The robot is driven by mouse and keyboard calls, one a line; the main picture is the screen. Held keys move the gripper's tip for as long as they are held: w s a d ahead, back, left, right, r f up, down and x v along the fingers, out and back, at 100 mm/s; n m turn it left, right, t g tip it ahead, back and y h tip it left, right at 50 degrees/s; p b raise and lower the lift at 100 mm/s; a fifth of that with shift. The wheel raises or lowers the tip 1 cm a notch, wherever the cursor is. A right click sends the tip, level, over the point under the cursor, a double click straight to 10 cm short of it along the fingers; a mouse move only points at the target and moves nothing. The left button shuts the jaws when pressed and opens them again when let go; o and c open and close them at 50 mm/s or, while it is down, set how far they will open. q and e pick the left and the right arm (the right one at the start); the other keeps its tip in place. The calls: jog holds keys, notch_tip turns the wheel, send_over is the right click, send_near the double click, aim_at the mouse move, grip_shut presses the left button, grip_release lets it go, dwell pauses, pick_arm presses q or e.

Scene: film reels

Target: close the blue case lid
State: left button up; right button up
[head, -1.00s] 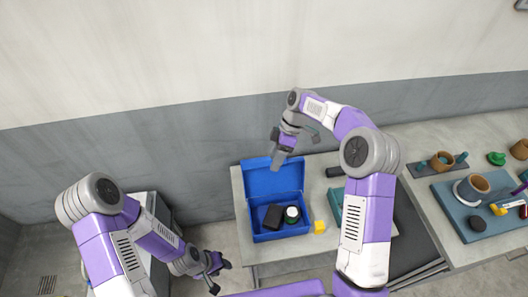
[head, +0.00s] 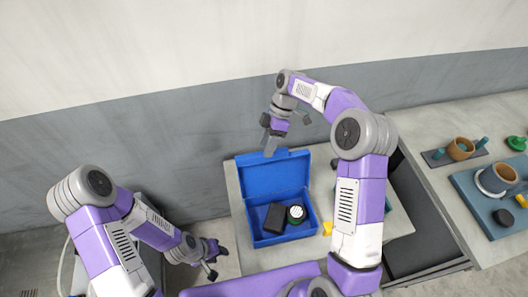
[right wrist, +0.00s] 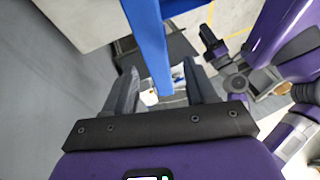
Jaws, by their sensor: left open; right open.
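The blue case (head: 259,237) stands on a light table in the head view, with its lid (head: 262,181) raised and tilted back. Inside lie a black box (head: 275,217) and a round item with a white top and green side (head: 296,213). My right gripper (head: 271,141) is open at the lid's top edge. In the right wrist view the blue lid (right wrist: 150,42) runs between the spread fingers of the right gripper (right wrist: 163,92); I cannot tell whether they touch it. My left gripper (head: 213,259) is open, to the left of the case.
A yellow block (head: 327,228) sits right of the case. My right arm hides part of the table there. A grey wall rises behind the case.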

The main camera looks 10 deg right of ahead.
jog(key=x, duration=0.2)
jog(key=shift+a+f, duration=0.1)
jog(key=shift+f, duration=0.25)
jog(key=shift+s+a+f, duration=0.15)
jog(key=shift+a+f, duration=0.05)
jog(key=shift+f, duration=0.15)
grip_shut()
